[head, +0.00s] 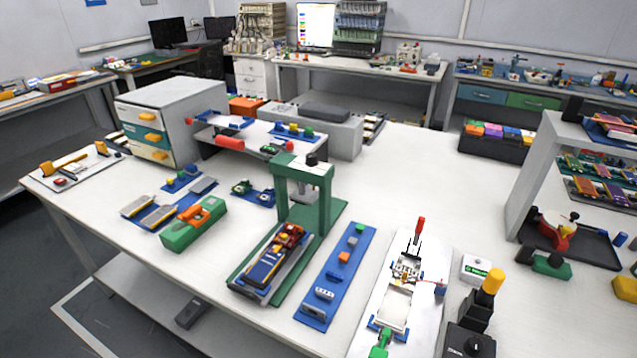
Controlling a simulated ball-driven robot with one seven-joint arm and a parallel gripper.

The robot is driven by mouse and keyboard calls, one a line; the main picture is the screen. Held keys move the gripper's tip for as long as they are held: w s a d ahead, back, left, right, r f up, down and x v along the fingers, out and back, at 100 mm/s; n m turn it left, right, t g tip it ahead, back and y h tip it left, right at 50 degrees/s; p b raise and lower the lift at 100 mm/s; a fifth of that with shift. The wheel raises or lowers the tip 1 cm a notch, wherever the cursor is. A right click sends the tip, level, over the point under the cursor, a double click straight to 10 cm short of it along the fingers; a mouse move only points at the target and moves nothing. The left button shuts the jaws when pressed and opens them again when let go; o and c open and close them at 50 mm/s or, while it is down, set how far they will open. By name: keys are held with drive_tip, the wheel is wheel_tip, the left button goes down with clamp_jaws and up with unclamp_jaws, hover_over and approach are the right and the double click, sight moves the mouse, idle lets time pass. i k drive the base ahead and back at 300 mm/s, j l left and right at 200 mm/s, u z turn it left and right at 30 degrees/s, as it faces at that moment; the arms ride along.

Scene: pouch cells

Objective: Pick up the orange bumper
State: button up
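I cannot tell for certain which orange piece is the bumper. A small orange block (344,257) sits on a long blue strip tray (341,280) near the middle front of the table, between a green block and a blue piece. Another orange piece (193,216) lies on top of a green block (192,226) to the left. Both look uncovered. My gripper is not recognisable in the head view, so its place relative to these pieces does not show.
A green press frame (325,198) stands just left of the strip tray. A white plate (432,258) with a clamp-like fixture lies to its right. A grey drawer cabinet (185,100) stands at the back left. Bare white tabletop (420,170) lies behind the fixture.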

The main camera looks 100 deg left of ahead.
sight(187, 216)
drive_tip(key=u, duration=3.15)
